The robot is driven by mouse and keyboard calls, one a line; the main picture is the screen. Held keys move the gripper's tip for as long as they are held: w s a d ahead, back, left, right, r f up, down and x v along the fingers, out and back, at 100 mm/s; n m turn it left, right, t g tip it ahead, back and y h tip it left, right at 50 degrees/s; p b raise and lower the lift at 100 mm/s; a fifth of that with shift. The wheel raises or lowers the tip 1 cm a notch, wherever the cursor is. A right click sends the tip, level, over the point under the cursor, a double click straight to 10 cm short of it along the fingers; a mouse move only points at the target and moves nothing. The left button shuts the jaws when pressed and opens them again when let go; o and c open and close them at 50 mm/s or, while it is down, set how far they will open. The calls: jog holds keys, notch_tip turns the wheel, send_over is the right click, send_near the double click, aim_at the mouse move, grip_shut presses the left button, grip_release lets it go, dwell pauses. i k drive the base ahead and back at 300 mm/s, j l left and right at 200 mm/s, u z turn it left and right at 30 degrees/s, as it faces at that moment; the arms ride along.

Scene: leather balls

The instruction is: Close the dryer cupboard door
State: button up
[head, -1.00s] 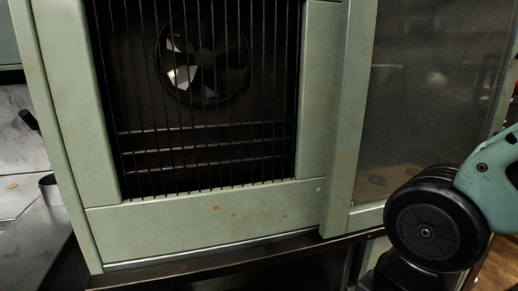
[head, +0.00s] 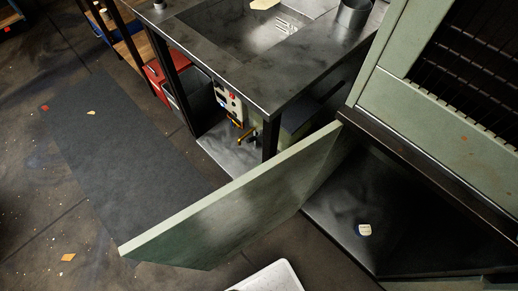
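The dryer cupboard door (head: 240,205) is a green panel that stands wide open in the head view. It swings out from the lower left of the green dryer (head: 390,95), hinged near its front corner. The dark cupboard interior (head: 400,220) is exposed below the dryer. A small pale object (head: 364,230) lies on its floor. My gripper is not visible in the current view.
A dark metal workbench (head: 225,55) stands left of the dryer, with tools and red boxes (head: 165,85) beneath it. A dark mat (head: 115,135) and scattered scraps lie on the floor. A white-rimmed object (head: 270,278) shows at the bottom edge.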

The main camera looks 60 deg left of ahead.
aim_at(209, 232)
jog(key=k+j, duration=0.1)
jog(key=k, duration=0.65)
jog(key=k+j, duration=0.55)
jog(key=j, duration=1.45)
jog(key=k+j+u, duration=0.45)
jog(key=k, duration=0.25)
jog(key=l, duration=0.1)
